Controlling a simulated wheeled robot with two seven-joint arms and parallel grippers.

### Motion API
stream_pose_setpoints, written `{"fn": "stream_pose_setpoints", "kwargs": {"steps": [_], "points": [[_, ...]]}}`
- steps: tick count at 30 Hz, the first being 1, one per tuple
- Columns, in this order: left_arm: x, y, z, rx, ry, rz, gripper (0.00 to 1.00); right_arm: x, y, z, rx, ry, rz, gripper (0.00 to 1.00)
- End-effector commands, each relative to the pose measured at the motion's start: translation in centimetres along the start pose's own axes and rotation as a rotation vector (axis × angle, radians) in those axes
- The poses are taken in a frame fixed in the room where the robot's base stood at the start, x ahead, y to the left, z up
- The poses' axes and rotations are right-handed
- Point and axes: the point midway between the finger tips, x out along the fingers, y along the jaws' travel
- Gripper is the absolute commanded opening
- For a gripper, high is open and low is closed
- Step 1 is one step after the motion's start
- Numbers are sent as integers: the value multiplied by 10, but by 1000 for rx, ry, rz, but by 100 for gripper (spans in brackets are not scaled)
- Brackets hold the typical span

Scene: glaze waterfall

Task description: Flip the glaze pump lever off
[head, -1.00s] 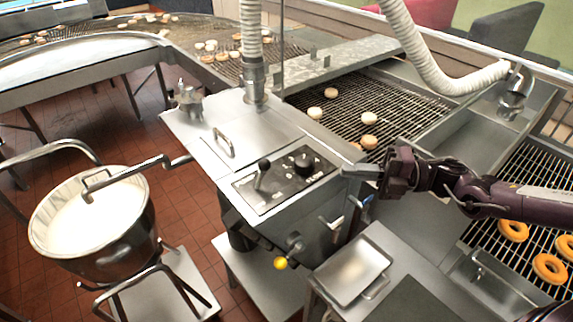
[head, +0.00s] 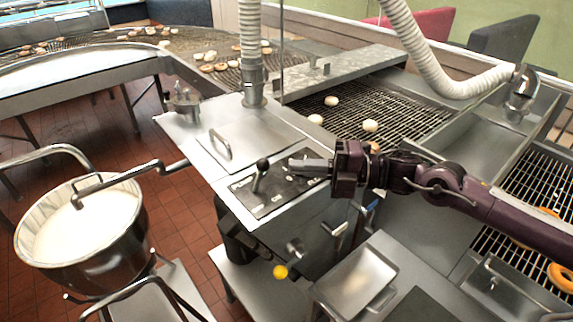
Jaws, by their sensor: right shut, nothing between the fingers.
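The glaze pump lever (head: 261,172) is a short black stick with a round knob. It stands up from the left part of the dark control panel (head: 265,207) on top of the steel glaze machine. My right gripper (head: 292,165) is shut and empty, pointing left over the panel. Its fingertips are a short way to the right of the lever and look apart from it. The gripper hides most of the round dial on the panel's right side. My left gripper is not in view.
A lidded hatch with a handle (head: 221,145) lies behind the panel. A white hose (head: 430,70) hangs over the donut conveyor (head: 385,105). A yellow knob (head: 280,272) sticks out low in front. A glaze pot (head: 80,225) stands at left, and a steel tray (head: 356,280) lies in front.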

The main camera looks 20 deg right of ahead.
Motion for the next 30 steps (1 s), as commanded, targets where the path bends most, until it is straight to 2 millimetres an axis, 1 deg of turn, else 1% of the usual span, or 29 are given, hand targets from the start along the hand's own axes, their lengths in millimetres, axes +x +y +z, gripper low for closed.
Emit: {"fn": "stream_pose_setpoints", "kwargs": {"steps": [1, 6, 9, 16, 30], "points": [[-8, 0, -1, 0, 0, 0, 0, 8, 6, 0, 0, 0, 7, 0], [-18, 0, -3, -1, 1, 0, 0, 26, 4, 0, 1, 0, 3, 0], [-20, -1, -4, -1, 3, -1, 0, 32, 2, 0, 1, 0, 1, 0], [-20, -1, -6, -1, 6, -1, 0, 35, -1, 0, 1, 0, -1, 0], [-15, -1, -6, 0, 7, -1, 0, 36, 2, -2, -33, 1, -34, 0]]}}
